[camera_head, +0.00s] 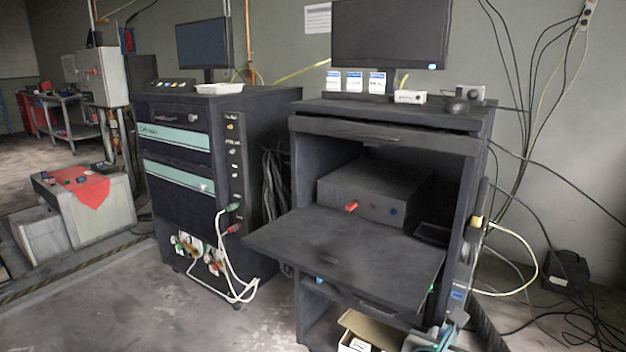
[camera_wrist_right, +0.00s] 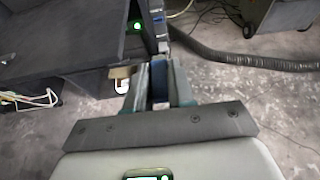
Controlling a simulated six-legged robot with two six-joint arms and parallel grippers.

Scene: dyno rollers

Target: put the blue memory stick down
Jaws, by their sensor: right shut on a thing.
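My right gripper (camera_wrist_right: 160,88) is shut in the right wrist view, its two grey-teal fingers close together. The fingers point towards the cabinet's side and the floor beyond. In the head view, a dark box (camera_head: 372,194) inside the open cabinet has a red stick (camera_head: 351,207) and a small blue spot (camera_head: 393,211) on its front. My left gripper is not in view.
The cabinet's fold-down shelf (camera_head: 345,262) is bare and level in front of the box. An open cardboard box (camera_head: 368,330) is low beneath it. A monitor (camera_head: 390,35) stands on top. A thick dark hose (camera_wrist_right: 240,60) and loose cables lie on the floor at right.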

